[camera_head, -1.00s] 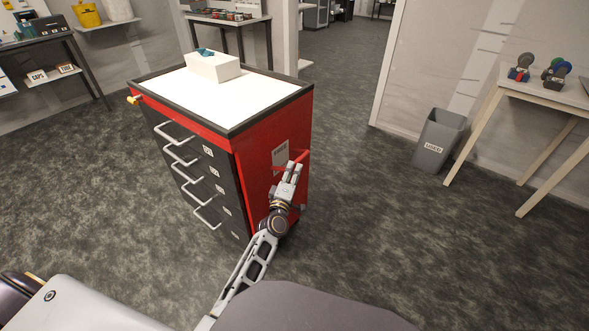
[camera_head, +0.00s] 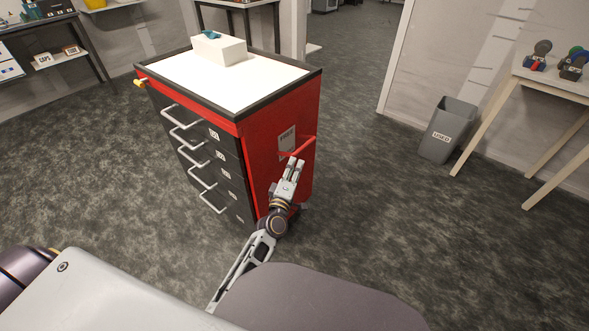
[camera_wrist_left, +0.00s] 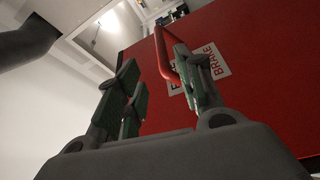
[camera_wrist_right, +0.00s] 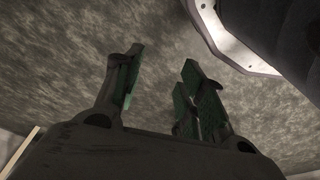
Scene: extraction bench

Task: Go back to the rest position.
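My left gripper (camera_head: 297,162) is at the red side face of the cart (camera_head: 262,150), close to the red brake handle (camera_head: 304,147). In the left wrist view its fingers (camera_wrist_left: 163,95) are spread apart. The brake handle (camera_wrist_left: 164,55) lies beyond the fingertips and partly behind the right-hand finger; I cannot tell whether they touch. My right gripper (camera_wrist_right: 160,85) shows only in its wrist view. Its fingers are apart, with nothing between them but grey floor behind.
A white box (camera_head: 219,49) with something teal in it stands on the cart's white top. The cart's drawers look shut. A grey bin (camera_head: 447,130) and a wooden table (camera_head: 553,84) are at the right. Shelving (camera_head: 47,58) is at the left. Carpet between cart and bin is clear.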

